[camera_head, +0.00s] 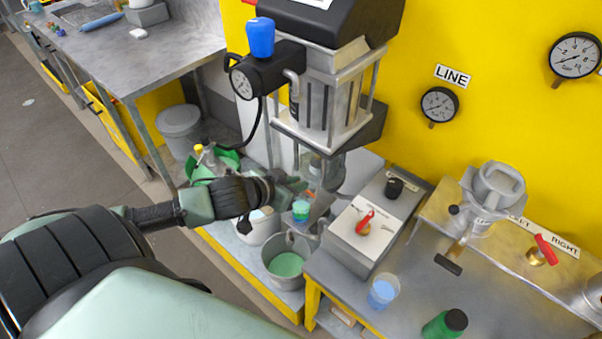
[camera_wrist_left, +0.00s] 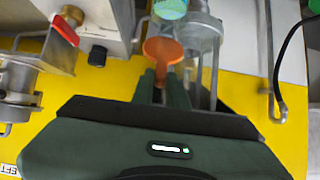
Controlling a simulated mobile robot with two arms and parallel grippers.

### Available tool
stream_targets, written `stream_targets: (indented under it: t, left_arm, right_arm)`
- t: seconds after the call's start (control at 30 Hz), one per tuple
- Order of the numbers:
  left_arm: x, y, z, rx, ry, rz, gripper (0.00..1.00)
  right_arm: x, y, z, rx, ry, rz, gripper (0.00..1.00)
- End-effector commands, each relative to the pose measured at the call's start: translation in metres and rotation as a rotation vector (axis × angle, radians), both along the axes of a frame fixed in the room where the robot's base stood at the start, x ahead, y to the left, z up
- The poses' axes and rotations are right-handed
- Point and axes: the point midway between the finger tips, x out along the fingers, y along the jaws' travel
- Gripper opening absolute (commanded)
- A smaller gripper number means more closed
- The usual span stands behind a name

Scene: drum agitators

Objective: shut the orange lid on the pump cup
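In the left wrist view the orange lid (camera_wrist_left: 163,50) is a round disc with a narrow tab. The tab reaches down between the fingertips of my left gripper (camera_wrist_left: 161,84). The fingers are close together around it; whether they clamp it is unclear. A clear cup with teal contents (camera_wrist_left: 170,8), likely the pump cup, is just beyond the lid, cut by the top edge. In the head view a cup with teal contents (camera_head: 301,210) sits below the pump machine (camera_head: 322,95). My left gripper (camera_head: 292,186) reaches in beside it, its fingertips hard to make out. My right gripper is not in view.
A control box with a red lever (camera_head: 364,226) stands right of the cup. A bucket of green liquid (camera_head: 286,262) is below. A blue-filled cup (camera_head: 382,292) and a green bottle (camera_head: 445,324) stand on the bench. Metal rods (camera_wrist_left: 215,60) rise close to the lid.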

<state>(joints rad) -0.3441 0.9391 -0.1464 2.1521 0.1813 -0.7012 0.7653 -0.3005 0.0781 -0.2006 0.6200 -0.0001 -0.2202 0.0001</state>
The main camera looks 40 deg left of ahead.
Motion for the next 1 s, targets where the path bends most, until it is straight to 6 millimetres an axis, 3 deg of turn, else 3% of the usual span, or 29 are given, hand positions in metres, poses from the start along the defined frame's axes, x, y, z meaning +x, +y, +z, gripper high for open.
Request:
stream_targets:
  t: [0.13, 0.47, 0.8, 1.0]
  left_arm:
    - [-0.009, 0.001, -0.003, 0.000, 0.001, 0.000, 0.11]
    - [-0.010, 0.001, -0.004, 0.000, -0.001, 0.000, 0.11]
    - [-0.030, 0.002, -0.022, -0.001, 0.003, 0.001, 0.11]
    - [-0.030, 0.002, -0.022, 0.001, 0.000, -0.001, 0.11]
  right_arm:
    - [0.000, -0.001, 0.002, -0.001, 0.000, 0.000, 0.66]
    - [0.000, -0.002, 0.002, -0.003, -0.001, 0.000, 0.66]
    - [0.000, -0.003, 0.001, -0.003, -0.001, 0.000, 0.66]
    - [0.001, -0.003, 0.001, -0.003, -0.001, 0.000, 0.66]
